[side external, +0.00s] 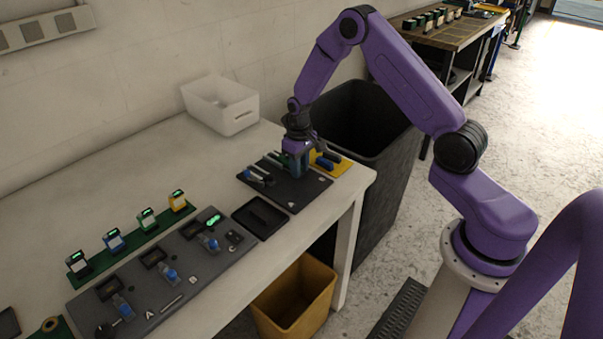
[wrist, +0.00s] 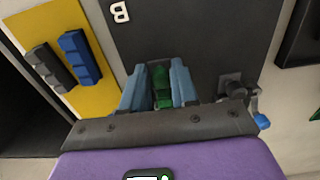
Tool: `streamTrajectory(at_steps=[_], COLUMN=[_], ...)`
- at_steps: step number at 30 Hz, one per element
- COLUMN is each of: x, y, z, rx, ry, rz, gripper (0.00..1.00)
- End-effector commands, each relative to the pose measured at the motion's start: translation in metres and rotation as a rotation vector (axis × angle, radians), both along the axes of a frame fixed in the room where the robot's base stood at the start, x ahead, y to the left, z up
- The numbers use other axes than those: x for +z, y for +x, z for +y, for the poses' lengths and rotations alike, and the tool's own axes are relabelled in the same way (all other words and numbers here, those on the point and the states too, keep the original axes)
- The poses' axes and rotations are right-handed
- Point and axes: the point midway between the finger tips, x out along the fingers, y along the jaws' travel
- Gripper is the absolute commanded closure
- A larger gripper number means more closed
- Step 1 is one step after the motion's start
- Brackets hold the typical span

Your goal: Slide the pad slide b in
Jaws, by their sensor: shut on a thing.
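A dark plate (wrist: 205,30) with a white letter B (wrist: 120,12) lies under my gripper; the plate also shows in the side view (side external: 308,187). My gripper (wrist: 160,82) points down at it, its two blue-grey fingers either side of a green piece (wrist: 162,84), and is shut on it. The green piece sits low at the plate. I cannot tell whether it is pad slide b or how far in it is. In the side view my gripper (side external: 297,160) hides the piece. My gripper's body covers the nearer part of the plate in the wrist view.
A yellow mat (wrist: 35,15) beside the plate holds a dark grey block (wrist: 50,67) and a blue block (wrist: 80,57). A blue-tipped lever (wrist: 262,121) stands close right of my gripper. A black tray (side external: 259,218) and a white bin (side external: 220,105) are nearby.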

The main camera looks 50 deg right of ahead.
Motion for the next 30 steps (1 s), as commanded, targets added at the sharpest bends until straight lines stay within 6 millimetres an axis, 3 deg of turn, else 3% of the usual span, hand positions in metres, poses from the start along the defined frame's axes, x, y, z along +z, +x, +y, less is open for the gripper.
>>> streamTrajectory(at_steps=[18, 29, 30], x=[0.001, 0.001, 0.001], y=[0.032, 0.038, 0.038], z=[0.0, 0.0, 0.0], rx=[0.002, 0.001, 0.001], ry=[0.0, 0.0, -0.001], rz=[-0.004, -0.009, -0.009], gripper=[0.93, 0.93, 0.65])
